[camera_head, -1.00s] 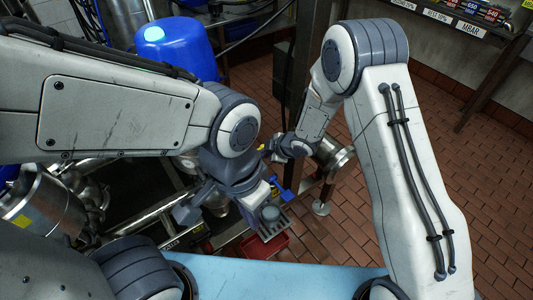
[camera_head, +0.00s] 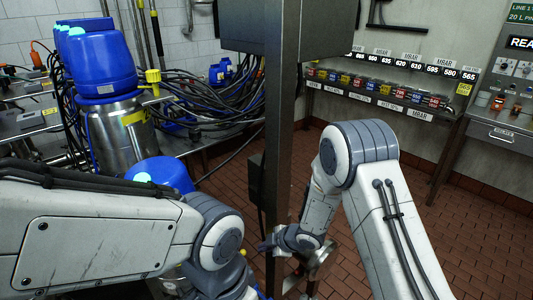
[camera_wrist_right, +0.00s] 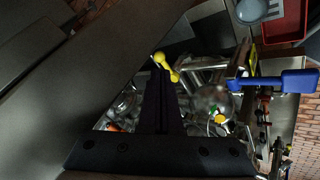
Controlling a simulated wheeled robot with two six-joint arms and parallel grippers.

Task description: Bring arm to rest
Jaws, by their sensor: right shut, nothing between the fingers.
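My right arm (camera_head: 375,215) comes in from the right and bends at its elbow toward the steel post. My right gripper (camera_head: 267,245) is at the post in the head view, its fingertips hard to make out there. In the right wrist view the right gripper's (camera_wrist_right: 160,78) dark fingers lie together, with nothing between them. My left arm (camera_head: 110,235) reaches across the lower left of the head view, its wrist dropping out at the bottom edge. The left gripper is out of view.
The steel post (camera_head: 280,150) stands by my right forearm. Blue-topped steel vessels (camera_head: 125,140) and cables are at left. A shelf of labelled blocks (camera_head: 385,92) is at the back. The right wrist view shows a yellow handle (camera_wrist_right: 167,67) and blue handle (camera_wrist_right: 275,82). Brick floor lies open at right.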

